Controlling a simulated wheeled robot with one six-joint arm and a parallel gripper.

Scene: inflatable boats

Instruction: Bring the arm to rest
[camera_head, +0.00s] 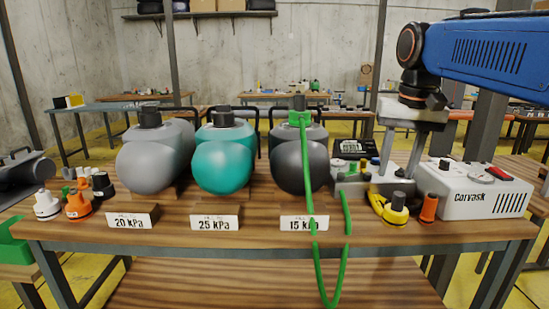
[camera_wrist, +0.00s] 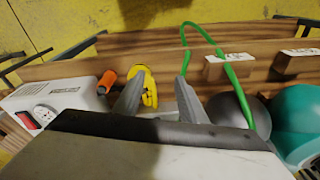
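My gripper (camera_head: 398,165) hangs at the right side of the workbench, pointing down, over a grey block with several small fittings (camera_head: 352,183). In the wrist view its two fingers (camera_wrist: 160,85) stand apart with nothing held between them. My blue arm reaches in from the upper right. A green hose (camera_head: 345,272) sits on top of the dark grey tube (camera_head: 292,165), hangs over the bench's front edge and loops back up.
A grey tube (camera_head: 155,160) and a teal tube (camera_head: 222,165) stand left of the dark one, behind pressure labels. A white Corvask box (camera_head: 465,205), a yellow item (camera_head: 393,215) and an orange cylinder (camera_head: 429,207) are near my gripper. Air above the bench's middle is free.

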